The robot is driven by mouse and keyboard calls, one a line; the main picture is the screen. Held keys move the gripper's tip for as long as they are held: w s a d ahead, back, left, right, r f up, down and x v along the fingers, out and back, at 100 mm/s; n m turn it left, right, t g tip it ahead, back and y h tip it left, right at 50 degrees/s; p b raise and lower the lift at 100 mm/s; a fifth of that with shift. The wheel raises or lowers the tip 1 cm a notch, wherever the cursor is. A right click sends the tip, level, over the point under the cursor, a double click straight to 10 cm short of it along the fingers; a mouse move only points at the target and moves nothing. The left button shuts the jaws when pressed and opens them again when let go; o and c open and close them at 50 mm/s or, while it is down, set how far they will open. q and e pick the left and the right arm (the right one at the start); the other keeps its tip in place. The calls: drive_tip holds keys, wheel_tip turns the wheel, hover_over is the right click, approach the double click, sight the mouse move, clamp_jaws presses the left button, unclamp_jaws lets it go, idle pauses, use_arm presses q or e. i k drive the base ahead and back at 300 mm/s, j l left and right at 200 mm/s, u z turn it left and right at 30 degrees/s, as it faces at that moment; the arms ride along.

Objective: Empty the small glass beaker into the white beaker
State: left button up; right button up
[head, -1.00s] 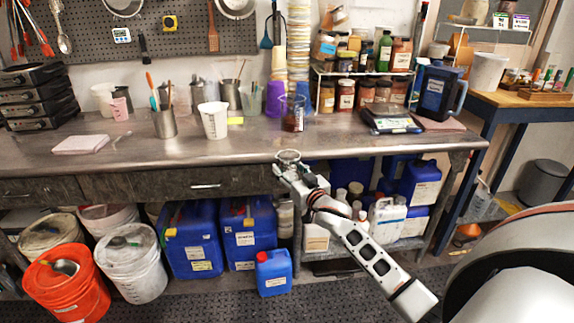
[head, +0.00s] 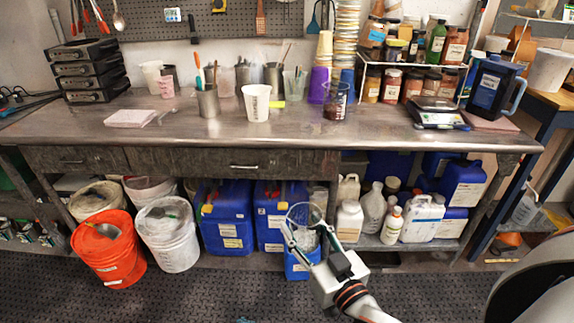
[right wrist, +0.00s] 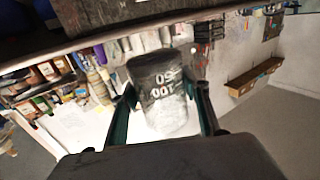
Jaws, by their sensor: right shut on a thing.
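My right gripper (head: 304,228) is shut on a small clear glass beaker (head: 303,214), held in front of the bench and below its top. In the right wrist view the beaker (right wrist: 160,88) sits between the two fingers of the gripper (right wrist: 161,95), with white markings on its side; what is inside is unclear. The white beaker (head: 256,104) stands upright on the bench, above and left of my gripper in the head view, well apart from the held beaker. My left gripper is not in view.
The metal bench (head: 180,135) has clear room along its front. A metal cup (head: 207,102) stands left of the white beaker, and a glass beaker with dark liquid (head: 336,104) stands to its right. A scale (head: 437,114) is farther right. Blue jugs (head: 222,220) and buckets (head: 106,250) are below.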

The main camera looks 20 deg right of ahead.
sight(257, 103)
drive_tip(key=i+j+z, duration=0.2)
drive_tip(key=i, duration=0.25)
drive_tip(key=i+j+z, duration=0.25)
drive_tip(key=i, duration=0.25)
drive_tip(key=i+j+z, duration=0.2)
drive_tip(key=i, duration=0.2)
